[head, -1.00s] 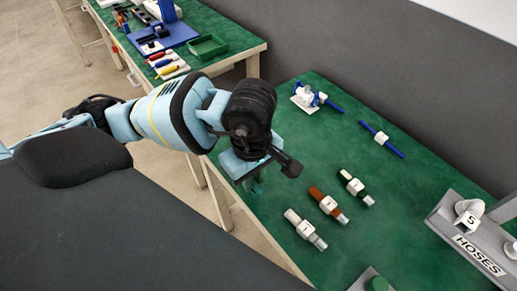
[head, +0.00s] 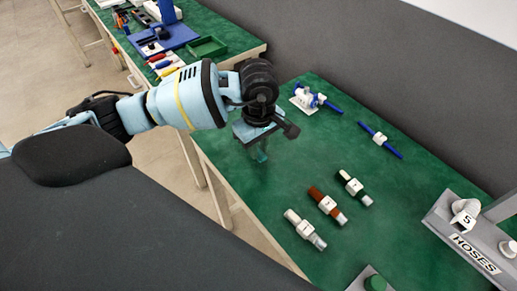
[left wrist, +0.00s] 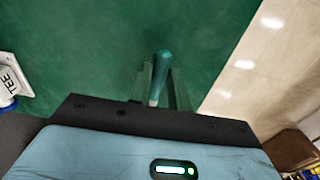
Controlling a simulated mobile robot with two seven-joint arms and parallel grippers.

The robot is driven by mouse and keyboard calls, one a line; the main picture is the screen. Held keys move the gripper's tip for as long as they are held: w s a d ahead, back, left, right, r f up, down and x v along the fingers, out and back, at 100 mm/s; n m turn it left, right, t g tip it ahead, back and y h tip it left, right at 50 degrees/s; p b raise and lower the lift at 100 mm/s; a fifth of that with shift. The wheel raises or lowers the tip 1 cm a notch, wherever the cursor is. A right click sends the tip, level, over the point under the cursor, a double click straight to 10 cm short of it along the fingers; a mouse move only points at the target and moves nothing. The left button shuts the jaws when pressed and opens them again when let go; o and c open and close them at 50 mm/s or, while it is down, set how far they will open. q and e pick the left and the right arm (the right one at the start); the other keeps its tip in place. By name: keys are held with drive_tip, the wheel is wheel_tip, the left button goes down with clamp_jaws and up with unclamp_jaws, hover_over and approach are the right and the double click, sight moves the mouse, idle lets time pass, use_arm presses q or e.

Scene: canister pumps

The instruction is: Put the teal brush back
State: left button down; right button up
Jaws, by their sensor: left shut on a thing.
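The teal brush (left wrist: 162,66) shows in the left wrist view as a teal handle standing out between the fingers, with a pale band near its lower end. My left gripper (left wrist: 158,92) is shut on it. In the head view my left gripper (head: 262,150) points down over the left part of the green table, apart from the other pieces. The brush is small and hard to tell from the fingers there, and its far end is hidden in the wrist view. My right gripper is not in view.
Several tube-like pieces with white collars, including a brown one (head: 326,203), lie on the green table (head: 400,235). A blue-and-white fitting (head: 308,97) and blue rod (head: 391,148) lie behind. A grey HOSES rack (head: 470,243) stands right. Another bench holds tools and a green tray (head: 207,46).

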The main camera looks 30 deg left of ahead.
sight(259, 150)
use_arm(q)
drive_tip(key=shift+f, duration=0.8)
drive_tip(key=c, duration=1.3)
unclamp_jaws()
drive_tip(key=shift+f, duration=0.15)
wheel_tip(259, 150, up, 12)
